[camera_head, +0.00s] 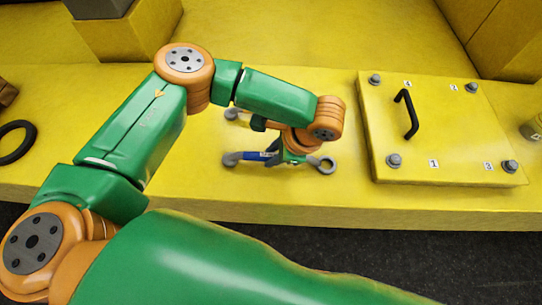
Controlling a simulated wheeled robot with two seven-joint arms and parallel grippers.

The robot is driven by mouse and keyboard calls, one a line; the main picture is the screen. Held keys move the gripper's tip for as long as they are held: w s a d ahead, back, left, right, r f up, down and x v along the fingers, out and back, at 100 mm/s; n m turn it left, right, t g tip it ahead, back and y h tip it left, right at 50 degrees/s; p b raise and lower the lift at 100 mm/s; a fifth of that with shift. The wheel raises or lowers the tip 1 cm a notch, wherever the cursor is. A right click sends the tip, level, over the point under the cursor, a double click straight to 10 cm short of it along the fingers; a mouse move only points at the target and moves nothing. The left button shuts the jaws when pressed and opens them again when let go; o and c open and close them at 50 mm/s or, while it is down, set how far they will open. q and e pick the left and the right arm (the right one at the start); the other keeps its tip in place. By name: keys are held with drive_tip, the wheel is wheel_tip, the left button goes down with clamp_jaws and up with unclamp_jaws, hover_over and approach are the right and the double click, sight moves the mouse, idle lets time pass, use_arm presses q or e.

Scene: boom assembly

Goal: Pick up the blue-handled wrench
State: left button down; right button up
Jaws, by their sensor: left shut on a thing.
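The blue-handled wrench (250,156) lies across the yellow surface near its front edge, in the middle of the head view. It has a grey head at its left end and a grey ring at its right end. My left gripper (284,157) reaches down from my green and orange arm and is shut on the wrench around its middle. The gripper and wrist hide part of the wrench. I cannot tell whether the wrench is clear of the surface. My right gripper is not in view.
Another tool (232,114) lies just behind, partly hidden by my arm. A yellow plate (440,140) with a black handle (406,113) and corner bolts is to the right. A black ring (16,142) lies at far left. The yellow ledge drops to a dark floor in front.

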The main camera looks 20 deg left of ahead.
use_arm(q)
wheel_tip(320, 180, up, 3)
drive_tip(key=shift+f, duration=0.15)
drive_tip(key=s+d+r+b, duration=0.2)
drive_tip(key=s+d+r, duration=0.6)
drive_tip(key=d+r, duration=0.2)
drive_tip(key=shift+s+d+r+b, duration=0.2)
drive_tip(key=shift+s+d+b, duration=0.15)
drive_tip(key=shift+d, duration=0.2)
drive_tip(key=c, duration=1.4)
unclamp_jaws()
drive_tip(key=shift+c, duration=0.2)
clamp_jaws()
drive_tip(key=shift+w, duration=0.15)
